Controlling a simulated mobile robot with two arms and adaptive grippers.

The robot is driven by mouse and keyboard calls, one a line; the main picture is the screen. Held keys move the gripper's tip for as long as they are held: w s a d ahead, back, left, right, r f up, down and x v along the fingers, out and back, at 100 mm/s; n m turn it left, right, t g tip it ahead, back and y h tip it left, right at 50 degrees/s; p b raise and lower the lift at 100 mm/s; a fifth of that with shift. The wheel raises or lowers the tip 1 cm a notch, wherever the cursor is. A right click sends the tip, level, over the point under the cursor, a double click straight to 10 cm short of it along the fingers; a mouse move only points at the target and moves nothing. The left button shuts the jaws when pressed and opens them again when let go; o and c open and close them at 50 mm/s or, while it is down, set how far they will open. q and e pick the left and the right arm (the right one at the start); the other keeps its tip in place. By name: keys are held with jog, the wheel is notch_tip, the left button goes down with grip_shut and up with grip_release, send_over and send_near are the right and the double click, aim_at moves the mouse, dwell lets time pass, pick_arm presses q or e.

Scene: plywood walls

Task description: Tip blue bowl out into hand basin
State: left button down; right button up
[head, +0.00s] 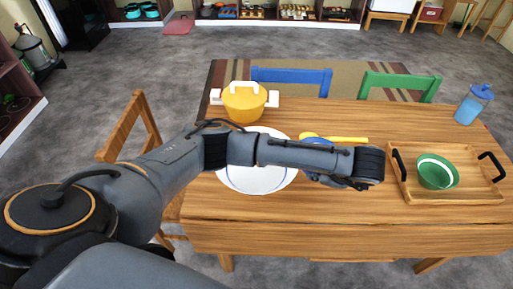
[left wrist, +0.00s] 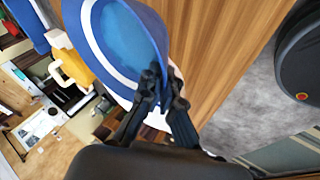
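The blue bowl (head: 318,146) is mostly hidden behind my left forearm in the head view. In the left wrist view the blue bowl (left wrist: 128,40) shows large, with a white band and lighter blue inside. My left gripper (head: 350,183) is over the table's middle; its fingers are hard to see from the head. In the left wrist view the left gripper (left wrist: 163,75) has its fingertips close together on either side of the bowl's rim. The white round basin (head: 250,184) with a blue line lies on the table, left of the bowl and partly under my arm. My right gripper is not in view.
A yellow pot (head: 244,104) stands behind the basin. A yellow spoon (head: 345,139) lies behind my arm. A wooden tray (head: 470,190) with a green bowl (head: 437,172) is at the right. A blue jug (head: 473,105) stands at the far right. The table's front strip is clear.

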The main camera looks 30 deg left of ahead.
pick_arm(q)
jog(key=shift+s+d+r+n+g+y+p, duration=0.15)
jog(key=shift+r+n+g+p, duration=0.15)
jog(key=shift+n, duration=0.25)
jog(key=shift+r+n+g+y+p, duration=0.15)
jog(key=shift+r+n+g+p, duration=0.15)
jog(key=shift+n, duration=0.25)
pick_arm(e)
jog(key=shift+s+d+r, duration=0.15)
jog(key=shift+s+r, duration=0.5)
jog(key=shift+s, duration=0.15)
pick_arm(q)
jog(key=shift+r, duration=0.1)
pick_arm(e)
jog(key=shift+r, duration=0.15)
pick_arm(q)
jog(key=shift+s+a+r+h+p, duration=0.25)
jog(key=shift+a+r+h+p, duration=0.25)
jog(key=shift+a+h+p, duration=0.15)
jog(key=shift+s+a+r+t+h+p, duration=0.1)
jog(key=shift+a+r+t+h+p, duration=0.25)
jog(key=shift+p, duration=0.15)
jog(key=shift+s+a+f+n+h, duration=0.1)
jog(key=shift+a+f+n+h, duration=0.15)
jog(key=shift+n+h, duration=0.05)
jog(key=shift+a+h, duration=0.2)
jog(key=shift+h, duration=0.1)
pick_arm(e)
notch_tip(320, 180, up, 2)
